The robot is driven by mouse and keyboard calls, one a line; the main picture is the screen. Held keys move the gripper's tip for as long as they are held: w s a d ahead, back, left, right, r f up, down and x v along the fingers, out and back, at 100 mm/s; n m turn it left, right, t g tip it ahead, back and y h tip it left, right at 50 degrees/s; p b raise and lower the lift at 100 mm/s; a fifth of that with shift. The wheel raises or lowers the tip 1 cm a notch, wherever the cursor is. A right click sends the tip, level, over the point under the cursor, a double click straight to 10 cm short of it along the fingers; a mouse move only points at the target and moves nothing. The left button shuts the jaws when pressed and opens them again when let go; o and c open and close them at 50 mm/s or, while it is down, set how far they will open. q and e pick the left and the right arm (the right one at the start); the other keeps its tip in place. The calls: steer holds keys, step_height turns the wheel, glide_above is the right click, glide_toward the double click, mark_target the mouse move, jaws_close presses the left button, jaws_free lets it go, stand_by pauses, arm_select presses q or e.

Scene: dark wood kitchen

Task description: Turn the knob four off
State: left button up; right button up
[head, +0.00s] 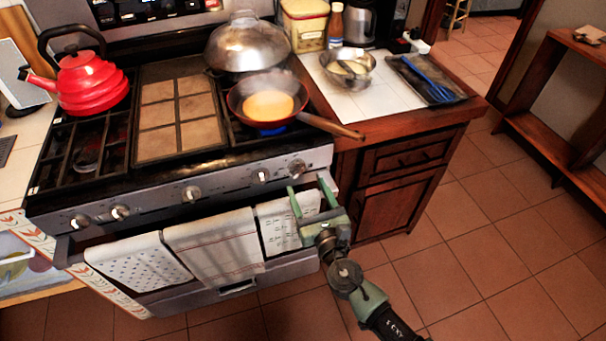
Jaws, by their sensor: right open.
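The stove front carries a row of several knobs. The fourth from the left is the round metal knob (261,174), left of the rightmost knob (297,168). A blue flame (271,131) burns under the frying pan (250,97), which holds something orange-yellow. My right gripper (310,192) is open and empty, with its two green fingers pointing up toward the panel. It is just below and right of the rightmost knob, right of the fourth knob; I cannot tell whether it touches anything. My left gripper is not in view.
The pan's wooden handle (331,126) sticks out over the counter's edge. Towels hang from the oven rail, including a patterned one (284,226) near my right gripper. A red kettle (88,80) stands on the left burner. Tiled floor (500,260) at right is clear.

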mark_target(299, 172)
steer(key=x, duration=0.6)
steer(key=c, duration=1.4)
steer(key=shift+o, duration=0.2)
